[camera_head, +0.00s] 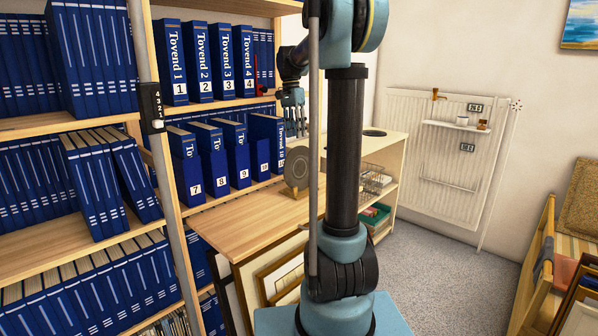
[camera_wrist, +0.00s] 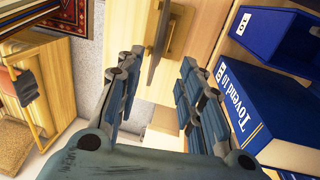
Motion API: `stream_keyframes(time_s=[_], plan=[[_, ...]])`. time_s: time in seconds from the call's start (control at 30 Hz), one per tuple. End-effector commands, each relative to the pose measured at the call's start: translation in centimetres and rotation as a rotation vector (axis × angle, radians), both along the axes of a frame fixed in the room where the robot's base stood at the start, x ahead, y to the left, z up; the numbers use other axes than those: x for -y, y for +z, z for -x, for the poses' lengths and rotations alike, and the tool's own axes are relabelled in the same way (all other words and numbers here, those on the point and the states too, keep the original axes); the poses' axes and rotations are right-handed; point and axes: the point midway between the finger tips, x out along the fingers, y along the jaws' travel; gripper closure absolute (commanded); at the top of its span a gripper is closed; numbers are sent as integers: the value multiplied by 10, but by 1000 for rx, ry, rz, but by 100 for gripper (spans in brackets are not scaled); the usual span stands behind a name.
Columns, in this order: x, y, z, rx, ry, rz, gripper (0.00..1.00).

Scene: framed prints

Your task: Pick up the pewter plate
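The pewter plate (camera_head: 297,170) is a dark grey disc standing upright on the wooden shelf top, left of my arm in the head view. In the wrist view the plate (camera_wrist: 160,32) shows nearly edge-on, close to a wooden piece that may be its stand. My gripper (camera_head: 294,132) is above the plate in the head view, pointing down. In the wrist view my gripper (camera_wrist: 160,62) is open and empty, with the plate beyond its fingertips and roughly between them. The plate's right edge is close to my arm in the head view.
Blue binders (camera_head: 238,155) stand behind and left of the plate; a binder (camera_wrist: 250,100) lies close to the right finger in the wrist view. A wire basket (camera_head: 375,182) sits at the right. Framed prints (camera_head: 282,278) lean below the wooden top (camera_head: 235,215), whose front left is clear.

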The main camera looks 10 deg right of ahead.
Motion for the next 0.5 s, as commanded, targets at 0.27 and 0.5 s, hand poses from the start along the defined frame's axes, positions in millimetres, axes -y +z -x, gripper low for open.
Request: stream_keyframes(time_s=[0.27, 0.5], plan=[[4, -45, 5, 0, 0, 0, 65], [5, -59, 7, 0, 0, 0, 65]])
